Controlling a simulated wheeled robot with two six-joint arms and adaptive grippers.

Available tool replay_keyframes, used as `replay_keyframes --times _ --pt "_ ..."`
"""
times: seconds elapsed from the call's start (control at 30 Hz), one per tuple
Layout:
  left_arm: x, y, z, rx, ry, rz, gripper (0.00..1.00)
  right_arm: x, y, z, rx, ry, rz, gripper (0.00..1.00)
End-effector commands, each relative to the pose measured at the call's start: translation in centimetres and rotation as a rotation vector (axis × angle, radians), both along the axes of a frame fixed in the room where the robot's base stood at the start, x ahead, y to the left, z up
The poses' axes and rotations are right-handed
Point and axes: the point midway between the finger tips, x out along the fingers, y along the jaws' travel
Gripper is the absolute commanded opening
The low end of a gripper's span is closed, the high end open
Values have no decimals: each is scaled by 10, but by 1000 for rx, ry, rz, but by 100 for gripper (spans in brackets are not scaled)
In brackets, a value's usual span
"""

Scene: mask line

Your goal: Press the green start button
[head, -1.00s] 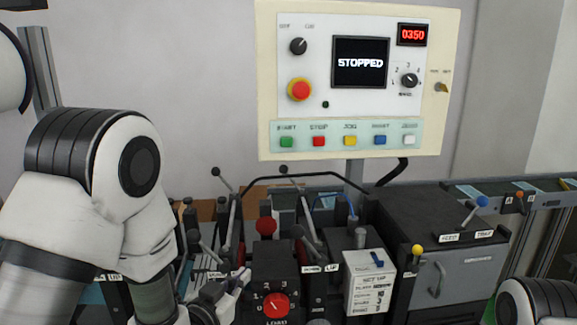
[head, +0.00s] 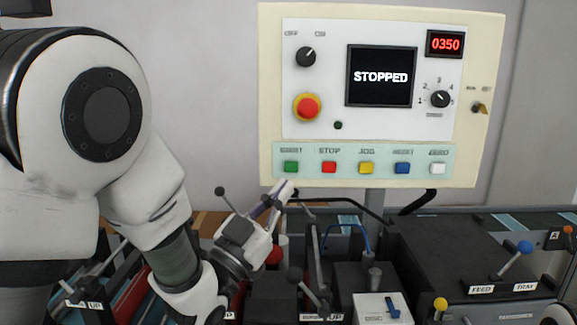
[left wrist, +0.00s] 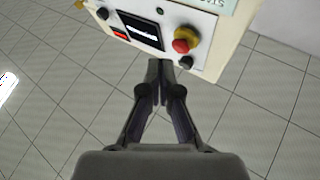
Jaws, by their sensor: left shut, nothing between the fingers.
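The green start button (head: 291,167) is at the left end of the button row on the cream control panel (head: 270,100). The panel screen (head: 381,76) reads STOPPED. My left gripper (head: 287,187) is shut and empty, its tips just below the green button in the head view. Whether they touch the panel I cannot tell. In the left wrist view the shut fingers (left wrist: 160,70) point at the panel, which appears upside down; the green button is out of that view. My right gripper is not in view.
Beside the green button are the red stop button (head: 329,167) and yellow jog button (head: 366,168). A red emergency knob (head: 307,107) sits above. Below the panel are levers, including a blue-knobbed one (head: 525,247), and a dark machine box (head: 450,255).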

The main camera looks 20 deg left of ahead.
Motion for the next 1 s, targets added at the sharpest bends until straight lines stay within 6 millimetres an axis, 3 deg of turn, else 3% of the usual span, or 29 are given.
replay_keyframes --times 0.17,0.53,0.7,1.0 --pt "10 3 1 -1 2 -1 0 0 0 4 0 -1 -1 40" --pt "60 18 2 0 2 1 0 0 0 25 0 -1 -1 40" --pt "78 23 -1 -1 2 1 0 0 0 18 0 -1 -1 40" --pt "85 24 -1 0 3 -1 0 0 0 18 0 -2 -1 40"
